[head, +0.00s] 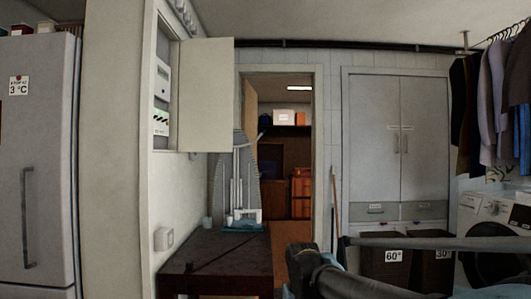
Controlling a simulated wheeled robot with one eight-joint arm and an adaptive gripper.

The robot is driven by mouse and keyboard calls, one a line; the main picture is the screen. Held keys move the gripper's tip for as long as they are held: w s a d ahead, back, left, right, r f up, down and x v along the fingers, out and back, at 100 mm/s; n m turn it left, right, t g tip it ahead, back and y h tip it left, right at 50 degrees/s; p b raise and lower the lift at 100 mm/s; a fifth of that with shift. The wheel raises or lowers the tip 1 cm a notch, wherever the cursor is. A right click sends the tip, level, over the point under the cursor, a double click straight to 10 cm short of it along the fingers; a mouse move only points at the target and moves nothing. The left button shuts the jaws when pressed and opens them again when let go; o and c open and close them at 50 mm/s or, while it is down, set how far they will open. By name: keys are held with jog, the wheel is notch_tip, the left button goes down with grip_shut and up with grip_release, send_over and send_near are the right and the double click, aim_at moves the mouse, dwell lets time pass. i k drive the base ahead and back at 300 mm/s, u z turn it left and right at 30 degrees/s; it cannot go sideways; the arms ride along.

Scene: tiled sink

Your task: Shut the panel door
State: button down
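The panel door (207,95) is a flat, pale door on the wall box at the upper left of the head view. It stands open, swung out to the right of the box. Inside the open box (162,95) are a white meter-like unit and a label with green and black stripes. Dark, rounded parts that look like my arm (325,275) show at the bottom centre, well below and to the right of the door. I cannot make out any gripper fingers in this view. Nothing is seen touching the door.
A dark table (215,262) stands below the box. A fridge (38,160) is at the far left. A doorway (287,150) opens behind. A tall cabinet (395,140), hanging clothes (490,95) and a washing machine (497,225) fill the right side. A grey bar (440,243) crosses low at right.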

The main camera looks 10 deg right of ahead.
aim_at(206, 116)
jog(key=z, duration=0.05)
jog(key=i, duration=0.9)
jog(key=u, duration=0.4)
